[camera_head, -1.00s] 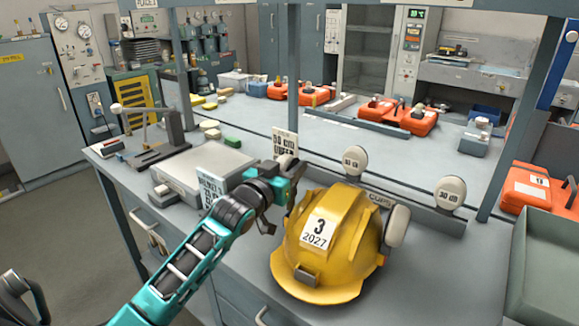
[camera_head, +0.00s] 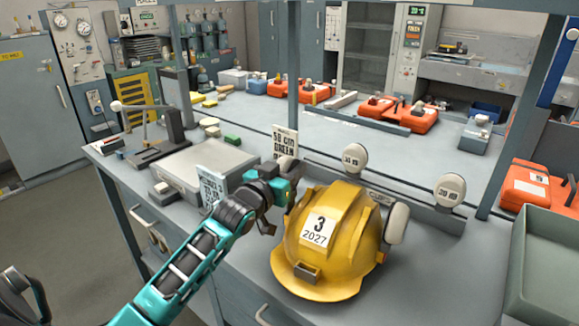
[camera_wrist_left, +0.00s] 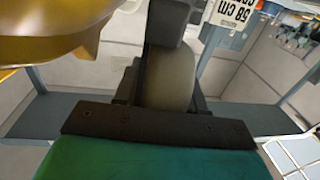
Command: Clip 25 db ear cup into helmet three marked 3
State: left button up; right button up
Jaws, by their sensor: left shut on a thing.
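The yellow helmet (camera_head: 325,250) stands on the bench with a white label reading 3 and 2027. A white ear cup (camera_head: 396,224) sits on its right side. My left gripper (camera_head: 287,183) is close beside the helmet's left side. In the left wrist view it is shut on a beige-grey ear cup (camera_wrist_left: 168,80), with the helmet (camera_wrist_left: 50,30) close by at the upper left. The held cup's marking does not show, and I cannot tell whether it touches the helmet.
Two marked ear cups stand on the rack behind, one at the left (camera_head: 354,158) and one at the right (camera_head: 450,190). A sign (camera_head: 285,141) marked 58 cm stands behind my gripper. A grey-green tray (camera_head: 545,265) and an orange case (camera_head: 537,190) are at the right.

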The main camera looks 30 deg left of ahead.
pick_arm(q)
jog(key=shift+f+b, duration=0.85)
jog(key=shift+f, duration=0.9)
jog(key=o, duration=1.3)
jog(key=shift+c, duration=0.2)
jog(key=shift+s, duration=0.15)
jog(key=s, duration=1.2)
jog(key=shift+s+d, duration=0.3)
jog(key=shift+s, duration=0.05)
